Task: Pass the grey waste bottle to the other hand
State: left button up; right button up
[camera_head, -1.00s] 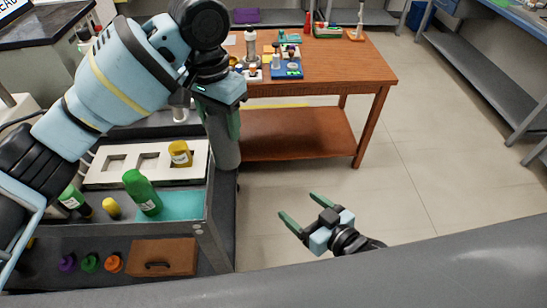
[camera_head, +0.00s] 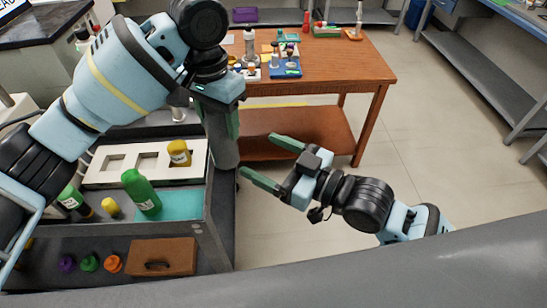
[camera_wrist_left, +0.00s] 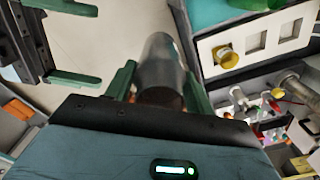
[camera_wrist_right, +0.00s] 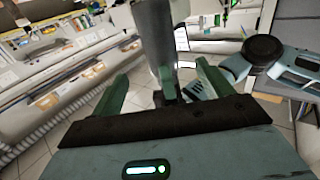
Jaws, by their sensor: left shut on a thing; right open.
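The grey waste bottle (camera_head: 226,150) hangs upright in my left gripper (camera_head: 218,118), beside the right edge of the cart. My left gripper is shut on it, and the left wrist view shows the bottle (camera_wrist_left: 160,62) between the green fingers. Its upper end is partly hidden by the gripper in the head view. My right gripper (camera_head: 257,155) is open and empty, a short gap to the right of the bottle, with its fingers pointing left towards it. In the right wrist view the bottle (camera_wrist_right: 155,38) stands ahead of the open fingers.
The grey cart (camera_head: 212,215) at left carries a white rack (camera_head: 103,180), a green bottle (camera_head: 141,190) and a yellow bottle (camera_head: 179,153). A wooden table (camera_head: 345,70) with lab items stands behind. Open floor (camera_head: 450,150) lies to the right.

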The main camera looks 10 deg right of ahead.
aim_at(222, 136)
jog(key=x, duration=1.1)
jog(key=shift+c, duration=0.5)
jog(key=c, duration=1)
pick_arm(q)
jog(key=o, duration=1.1)
pick_arm(e)
jog(key=shift+c, duration=0.2)
pick_arm(q)
jog(key=shift+o, duration=0.2)
